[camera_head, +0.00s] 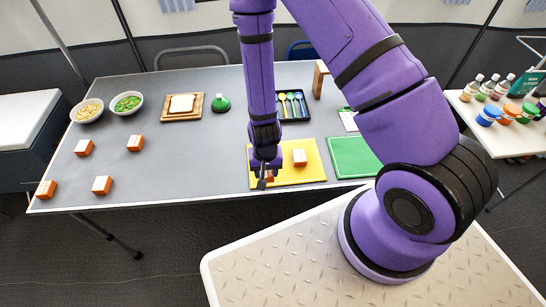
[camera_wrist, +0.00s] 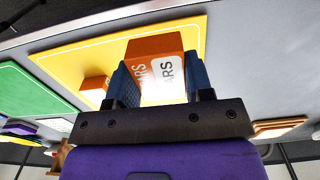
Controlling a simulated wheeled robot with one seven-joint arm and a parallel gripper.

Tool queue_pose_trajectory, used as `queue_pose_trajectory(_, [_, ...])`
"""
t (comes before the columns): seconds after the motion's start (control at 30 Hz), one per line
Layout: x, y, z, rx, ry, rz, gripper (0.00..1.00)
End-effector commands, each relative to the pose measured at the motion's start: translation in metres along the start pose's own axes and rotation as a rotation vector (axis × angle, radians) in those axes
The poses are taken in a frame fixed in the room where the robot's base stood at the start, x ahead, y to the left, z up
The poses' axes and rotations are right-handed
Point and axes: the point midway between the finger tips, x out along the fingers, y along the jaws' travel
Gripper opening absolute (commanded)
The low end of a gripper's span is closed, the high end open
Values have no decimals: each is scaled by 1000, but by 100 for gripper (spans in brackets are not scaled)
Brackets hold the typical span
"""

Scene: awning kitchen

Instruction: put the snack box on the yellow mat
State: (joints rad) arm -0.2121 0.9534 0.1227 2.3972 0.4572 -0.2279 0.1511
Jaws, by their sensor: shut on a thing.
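My gripper (camera_head: 265,172) is shut on an orange and white snack box (camera_wrist: 155,66) with dark lettering, gripped between its two blue fingers in the wrist view. In the head view the held box (camera_head: 269,177) is mostly hidden behind my gripper, over the front left part of the yellow mat (camera_head: 313,174). The mat also shows behind the box in the wrist view (camera_wrist: 92,53). I cannot tell whether the held box touches the mat. A second snack box (camera_head: 300,157) rests on the mat, to the right of my gripper.
Several similar boxes (camera_head: 102,185) stand on the table's left half. A green mat (camera_head: 352,157) lies right of the yellow one. Farther back are two bowls (camera_head: 127,103), a bread board (camera_head: 183,107), a green-topped bottle (camera_head: 221,104) and a dark spoon tray (camera_head: 293,104).

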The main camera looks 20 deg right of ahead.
Motion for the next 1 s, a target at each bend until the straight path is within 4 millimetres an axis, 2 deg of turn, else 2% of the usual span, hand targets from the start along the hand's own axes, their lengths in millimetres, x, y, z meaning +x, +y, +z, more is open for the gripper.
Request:
queue_pose_trajectory(0.1, [3, 8, -28, 3, 3, -1, 24])
queue_pose_trajectory(0.3, [6, 18, -60, 1, 2, 0, 24])
queue_pose_trajectory(0.63, [8, 25, -83, 1, 1, 0, 24])
queue_pose_trajectory(0.83, [37, 24, -80, 0, -3, 0, 24])
queue_pose_trajectory(1.0, [43, 24, -81, 0, 0, 0, 24])
